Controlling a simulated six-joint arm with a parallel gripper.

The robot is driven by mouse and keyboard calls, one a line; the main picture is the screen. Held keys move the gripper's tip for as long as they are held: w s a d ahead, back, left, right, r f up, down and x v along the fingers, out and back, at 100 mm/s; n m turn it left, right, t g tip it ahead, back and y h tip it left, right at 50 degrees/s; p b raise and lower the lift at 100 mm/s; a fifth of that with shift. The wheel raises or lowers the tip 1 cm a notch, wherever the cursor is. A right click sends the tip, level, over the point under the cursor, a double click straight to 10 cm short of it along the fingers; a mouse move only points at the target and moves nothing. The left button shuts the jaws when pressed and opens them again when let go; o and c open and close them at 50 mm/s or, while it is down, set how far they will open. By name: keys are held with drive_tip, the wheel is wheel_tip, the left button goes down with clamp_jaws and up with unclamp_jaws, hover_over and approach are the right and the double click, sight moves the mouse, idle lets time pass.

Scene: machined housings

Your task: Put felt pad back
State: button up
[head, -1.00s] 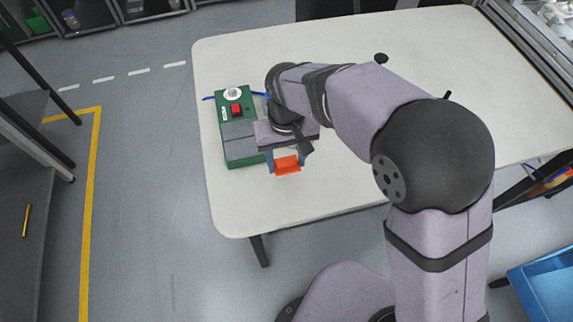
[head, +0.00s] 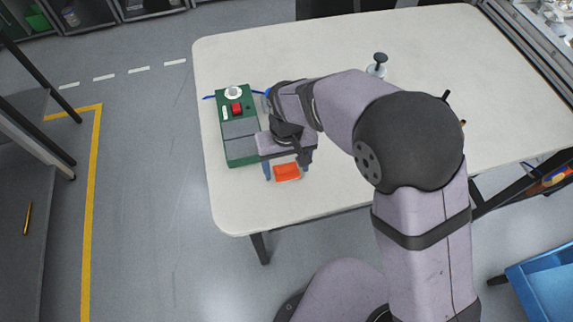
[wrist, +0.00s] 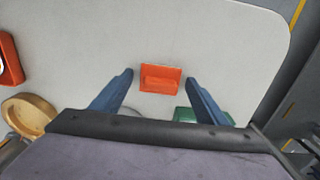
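An orange-red block (head: 287,172) with a raised ridge shows near the front left of the white table. I cannot tell whether it is the felt pad or its holder. My gripper (wrist: 159,74) has its two blue fingers apart, one on each side of the block. In the wrist view the block (wrist: 160,78) shows between the fingertips with a narrow gap on both sides. A green fixture (head: 237,126) with grey plates, a red button and a white knob stands just left of my gripper. My wrist hides part of the table beside it.
The white table (head: 460,60) is largely clear on the right. A black-topped stand (head: 377,65) is behind my arm. The wrist view shows a gold round part (wrist: 30,112) and a red-orange part (wrist: 8,60) at left. The table's front edge is near the block.

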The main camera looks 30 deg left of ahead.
sight(287, 168)
drive_tip(key=shift+r, duration=0.15)
wheel_tip(287, 168, up, 12)
drive_tip(key=b, duration=0.2)
idle(0.5)
drive_tip(key=w+d+f+m, duration=0.2)
drive_tip(key=w+d, duration=0.1)
drive_tip(key=d, duration=0.7)
drive_tip(key=w+d+f+m, duration=0.2)
drive_tip(key=w+d+m, duration=0.1)
drive_tip(key=d, duration=0.7)
drive_tip(key=s+d+f+m, duration=0.2)
drive_tip(key=s+d, duration=0.2)
drive_tip(key=d, duration=0.4)
drive_tip(key=s+d+f+m, duration=0.2)
drive_tip(key=s+d+f, duration=0.1)
drive_tip(key=d, duration=0.5)
drive_tip(key=shift+s, duration=0.5)
